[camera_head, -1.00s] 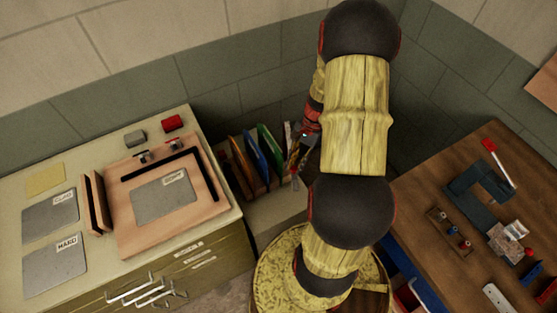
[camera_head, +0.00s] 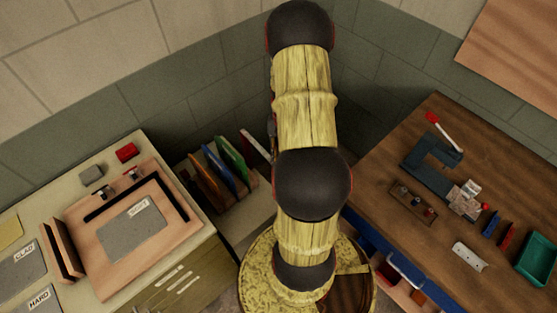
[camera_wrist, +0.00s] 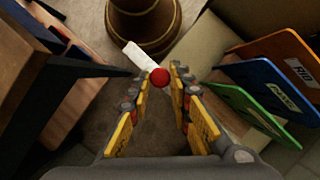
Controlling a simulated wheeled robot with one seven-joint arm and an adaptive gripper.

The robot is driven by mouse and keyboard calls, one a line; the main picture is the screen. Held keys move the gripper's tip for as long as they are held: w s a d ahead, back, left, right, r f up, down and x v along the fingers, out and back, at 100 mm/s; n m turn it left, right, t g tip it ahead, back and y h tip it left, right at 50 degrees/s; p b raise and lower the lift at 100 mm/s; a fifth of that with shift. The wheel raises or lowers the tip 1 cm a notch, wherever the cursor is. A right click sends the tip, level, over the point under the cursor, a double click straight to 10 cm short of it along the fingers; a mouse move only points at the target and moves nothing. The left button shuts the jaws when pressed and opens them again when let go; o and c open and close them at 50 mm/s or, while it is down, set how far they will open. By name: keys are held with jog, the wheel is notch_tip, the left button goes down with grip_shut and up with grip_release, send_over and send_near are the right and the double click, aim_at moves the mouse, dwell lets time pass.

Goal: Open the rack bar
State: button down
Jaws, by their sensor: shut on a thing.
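The rack bar appears in the wrist view as a short white bar (camera_wrist: 138,55) with a red ball knob (camera_wrist: 160,77) at its near end. My gripper (camera_wrist: 166,76) is shut on the red knob, with a fingertip on each side of it. The white bar runs from the knob toward the upper left. The rack holds upright orange (camera_wrist: 290,62), blue (camera_wrist: 273,85) and green (camera_wrist: 250,107) panels, on the right of the wrist view. In the head view the rack (camera_head: 231,203) stands left of my arm, which hides my gripper.
A cream cabinet (camera_head: 190,235) with a pink board (camera_head: 100,235) on top stands on the left. A wooden workbench (camera_head: 390,190) with tools and a green tray (camera_head: 537,258) is on the right. Tiled walls close the corner behind.

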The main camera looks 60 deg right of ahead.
jog(key=c, duration=1.7)
grip_release()
jog(key=shift+c, duration=0.2)
jog(key=shift+o, duration=0.6)
jog(key=v, duration=1.2)
jog(key=shift+w+d, duration=0.1)
